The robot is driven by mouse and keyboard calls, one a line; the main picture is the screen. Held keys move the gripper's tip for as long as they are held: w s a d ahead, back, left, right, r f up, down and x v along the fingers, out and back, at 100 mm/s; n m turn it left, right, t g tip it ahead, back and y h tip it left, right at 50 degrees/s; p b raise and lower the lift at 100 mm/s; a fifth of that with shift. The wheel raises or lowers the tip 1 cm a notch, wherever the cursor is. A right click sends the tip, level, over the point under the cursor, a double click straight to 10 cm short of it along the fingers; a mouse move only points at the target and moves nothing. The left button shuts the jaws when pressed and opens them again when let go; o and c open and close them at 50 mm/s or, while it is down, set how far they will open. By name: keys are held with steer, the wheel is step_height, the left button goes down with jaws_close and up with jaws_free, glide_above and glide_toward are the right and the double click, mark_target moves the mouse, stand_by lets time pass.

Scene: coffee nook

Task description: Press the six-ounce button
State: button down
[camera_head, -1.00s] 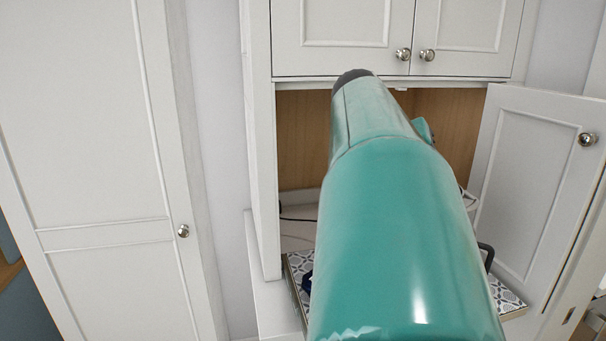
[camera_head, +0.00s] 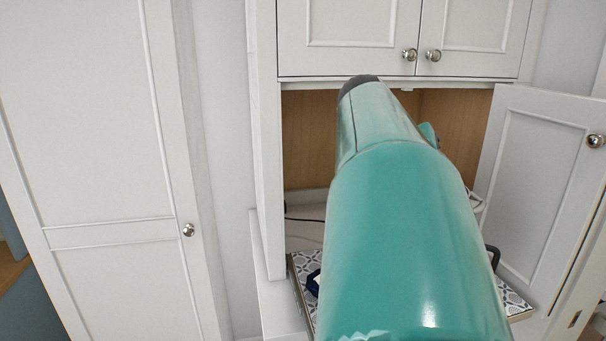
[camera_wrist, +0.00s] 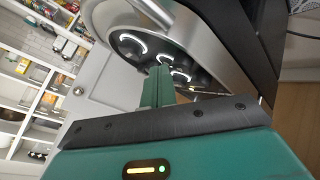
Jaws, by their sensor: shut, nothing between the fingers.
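The wrist view shows a coffee machine (camera_wrist: 213,33) with a silver rim around a dark panel. Several round buttons (camera_wrist: 132,45) with white lit rings sit on that panel. Their labels are too small to read, so I cannot tell which is the six-ounce one. My gripper (camera_wrist: 160,73) is shut and empty. Its green fingers point at the panel and overlap the button area; I cannot tell whether they touch. In the head view my arm hides the machine and the gripper.
A patterned tray (camera_head: 303,262) extends from the cabinet niche, with a dark blue item (camera_head: 313,283) on it. An open cabinet door (camera_head: 535,190) stands at the right. Closed upper doors (camera_head: 365,30) are above. The wrist view also shows shelves (camera_wrist: 35,75) with goods at left.

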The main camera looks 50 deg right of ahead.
steer(key=shift+r, duration=1.2)
step_height(320, 180, up, 5)
stand_by(1.0)
